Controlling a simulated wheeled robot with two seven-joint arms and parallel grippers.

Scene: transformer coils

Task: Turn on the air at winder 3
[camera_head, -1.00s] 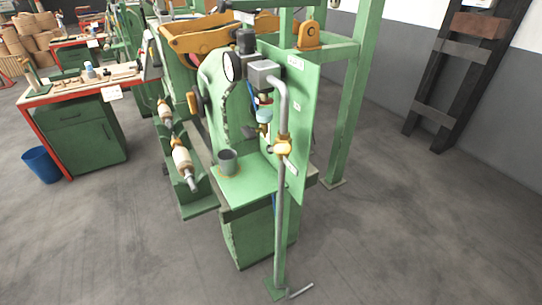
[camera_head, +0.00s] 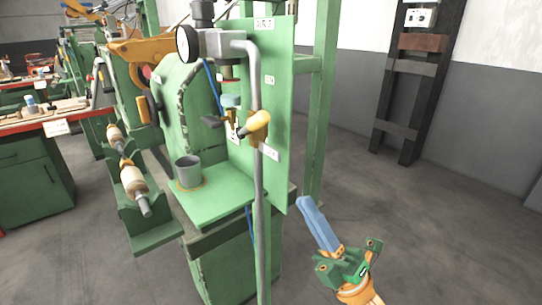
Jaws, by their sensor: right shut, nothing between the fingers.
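The winder (camera_head: 225,195) is a green machine with an upright panel and a small shelf. A grey air pipe (camera_head: 259,200) runs down in front of the panel. A brass and yellow valve (camera_head: 258,126) sits on this pipe; its exact handle position is hard to tell. A round white pressure gauge (camera_head: 183,43) is at the upper left of the pipe. My right gripper (camera_head: 308,207) has blue fingers, shut and empty. It is at the lower right, below and right of the valve, apart from it. My left gripper is not in view.
A grey cup (camera_head: 188,171) stands on the green shelf. A green post (camera_head: 320,120) rises behind the panel on the right. A red-edged workbench (camera_head: 60,120) is at the left. A dark frame (camera_head: 415,85) leans by the wall. The floor at the right is clear.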

